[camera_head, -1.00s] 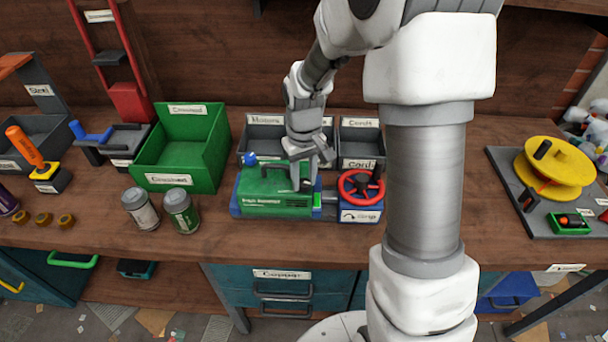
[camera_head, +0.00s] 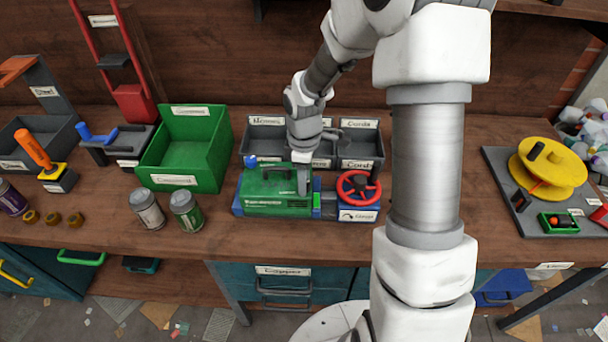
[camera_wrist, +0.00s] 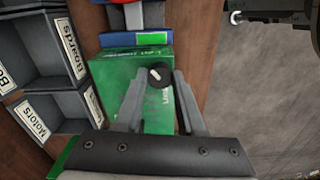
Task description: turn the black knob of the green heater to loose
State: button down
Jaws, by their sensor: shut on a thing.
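The green heater (camera_head: 270,196) lies on the bench left of the red wheel in the head view. In the wrist view its green face (camera_wrist: 112,78) lies below my gripper. The black knob (camera_wrist: 160,77), with a pale mark on it, sits on that face. My gripper (camera_wrist: 159,80) is shut on the knob, with one finger on each side. In the head view my gripper (camera_head: 302,188) points down at the heater's right part and hides the knob.
The red handwheel (camera_head: 358,200) stands close right of the heater. Labelled grey bins (camera_head: 265,133) stand behind it. A green bin (camera_head: 180,182) and two cans (camera_head: 186,211) are on its left. Bare bench (camera_head: 290,250) lies in front.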

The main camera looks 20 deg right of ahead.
jog(key=shift+n+p, duration=0.7)
jog(key=shift+n, duration=0.8)
jog(key=c, duration=0.5)
grip_release()
jog(key=shift+r, duration=0.15)
notch_tip(320, 180, up, 17)
jog(key=p, duration=0.2)
jog(key=shift+r, duration=0.1)
